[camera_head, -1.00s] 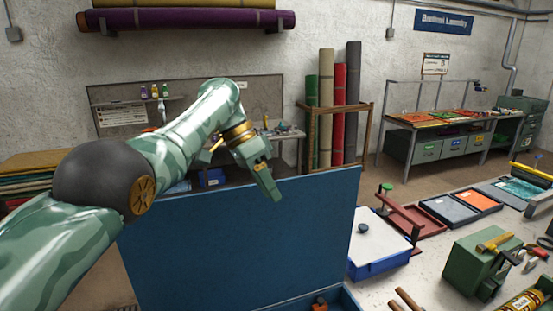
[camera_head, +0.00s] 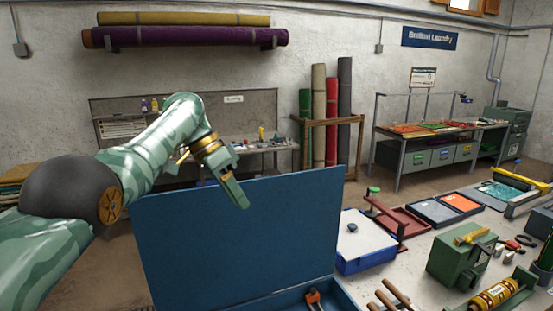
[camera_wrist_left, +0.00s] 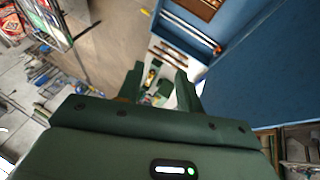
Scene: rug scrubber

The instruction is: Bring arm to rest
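My left arm comes in from the left in the head view, and its gripper (camera_head: 238,190) hangs in front of the upper edge of a raised blue panel (camera_head: 235,235). In the left wrist view the left gripper's two fingers (camera_wrist_left: 160,85) stand apart with nothing held between them. The blue panel also fills the right side of the left wrist view (camera_wrist_left: 262,75). My right gripper is not seen in either view.
A blue box (camera_head: 290,303) with an orange-handled tool lies below the panel. A blue-and-white tray (camera_head: 362,240), a green metal box (camera_head: 458,262) and other tools crowd the bench to the right. Rolled rugs (camera_head: 331,115) stand behind.

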